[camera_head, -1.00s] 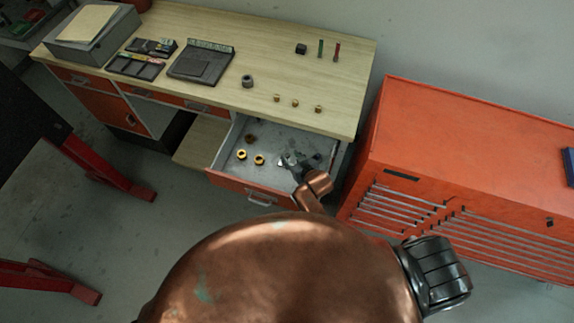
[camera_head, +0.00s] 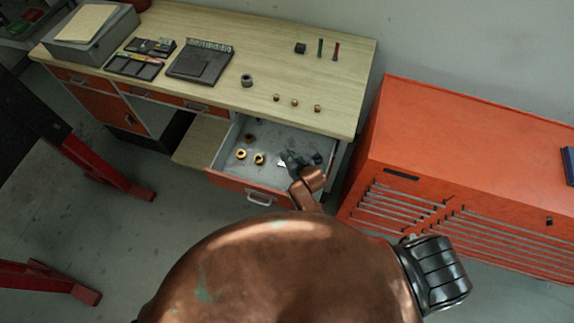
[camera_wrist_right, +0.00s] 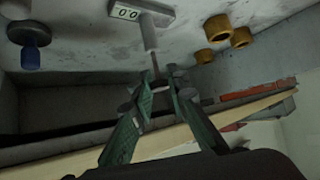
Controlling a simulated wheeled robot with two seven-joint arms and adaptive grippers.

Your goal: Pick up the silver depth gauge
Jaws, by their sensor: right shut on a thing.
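The silver depth gauge (camera_wrist_right: 150,32) lies in the open drawer (camera_head: 228,150). In the right wrist view it has a pale head with a small digit display and a thin rod that runs down between the fingertips. In the head view only a small pale bit of the gauge (camera_head: 282,164) shows beside the fingers. My right gripper (camera_head: 292,158) is down in the drawer. Its green fingers (camera_wrist_right: 160,90) are shut on the gauge's rod; the exact contact is partly hidden by the fingertips. My left gripper is in neither view.
Several brass rings (camera_wrist_right: 218,27) lie in the drawer near the gauge. A blue-handled piece with a metal disc (camera_wrist_right: 30,42) lies on its other side. Drawer walls surround the gripper. The wooden desk top (camera_head: 215,110) is above, and an orange cabinet (camera_head: 450,150) stands at right.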

